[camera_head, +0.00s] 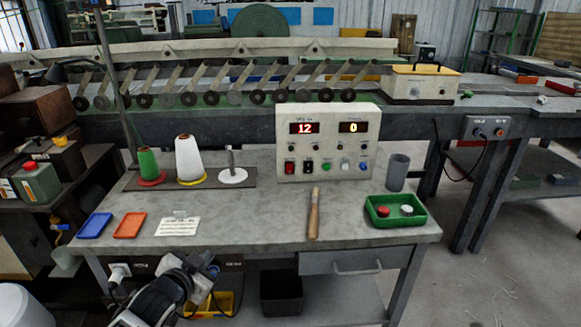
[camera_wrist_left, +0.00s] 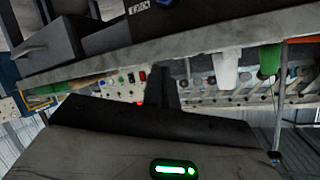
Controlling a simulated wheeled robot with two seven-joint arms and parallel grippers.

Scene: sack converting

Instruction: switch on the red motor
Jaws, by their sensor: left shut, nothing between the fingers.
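The cream control panel (camera_head: 328,142) stands at the back of the bench with red displays reading 12 and 0. Its lower row has a red switch (camera_head: 289,167), a black switch (camera_head: 308,166) and several coloured buttons. The panel also shows, turned over, in the left wrist view (camera_wrist_left: 120,87). My left gripper (camera_head: 210,268) is low at the bench's front edge, left of and well short of the panel. Its dark fingers (camera_wrist_left: 161,75) are together and empty. I cannot tell which item is the red motor. My right gripper is not in view.
On the bench (camera_head: 250,215) are thread cones (camera_head: 189,158), a wooden-handled tool (camera_head: 314,215), a green tray (camera_head: 396,211) with red and white caps, a grey cup (camera_head: 397,172), blue (camera_head: 94,226) and orange (camera_head: 130,225) trays and a card (camera_head: 177,227). The bench's middle is mostly clear.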

